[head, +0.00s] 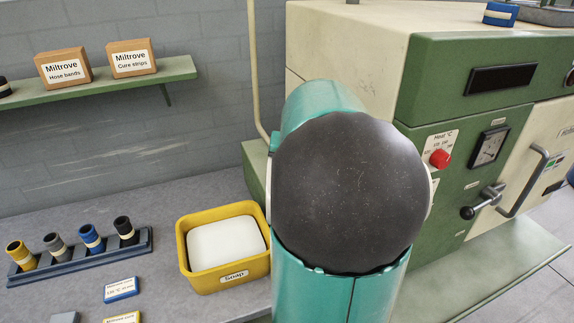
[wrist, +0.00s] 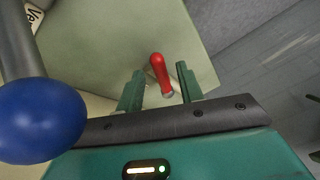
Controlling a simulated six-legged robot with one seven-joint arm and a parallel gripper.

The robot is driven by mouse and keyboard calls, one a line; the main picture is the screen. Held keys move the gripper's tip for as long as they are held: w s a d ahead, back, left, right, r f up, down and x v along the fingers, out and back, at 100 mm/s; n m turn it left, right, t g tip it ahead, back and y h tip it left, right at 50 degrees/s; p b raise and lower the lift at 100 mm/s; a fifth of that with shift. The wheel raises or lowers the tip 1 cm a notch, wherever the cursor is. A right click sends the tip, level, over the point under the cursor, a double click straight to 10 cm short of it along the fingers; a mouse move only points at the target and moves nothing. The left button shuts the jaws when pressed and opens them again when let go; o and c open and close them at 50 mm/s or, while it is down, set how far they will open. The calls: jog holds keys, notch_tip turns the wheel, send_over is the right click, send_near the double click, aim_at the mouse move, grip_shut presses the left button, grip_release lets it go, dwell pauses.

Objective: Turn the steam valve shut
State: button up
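A red handle (wrist: 159,71) with a pale metal end shows in the wrist view, against a green surface. I take it to be the steam valve's handle; no label on it is readable. My gripper (wrist: 160,76) is open, with its two green fingers on either side of the red handle in the picture. A gap shows on both sides, and I cannot tell how deep the handle sits between them. In the head view my arm covers the middle, and neither the gripper nor this handle shows there.
A blue ball knob (wrist: 40,120) on a dark lever is close at the left of the wrist view. The green and cream machine (head: 470,90) carries a red heat knob (head: 439,158) and a black-knobbed lever (head: 482,202).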

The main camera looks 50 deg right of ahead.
jog(key=v, duration=1.3)
jog(key=shift+r, duration=0.25)
jog(key=shift+s+a, duration=0.1)
jog(key=shift+c, duration=0.5)
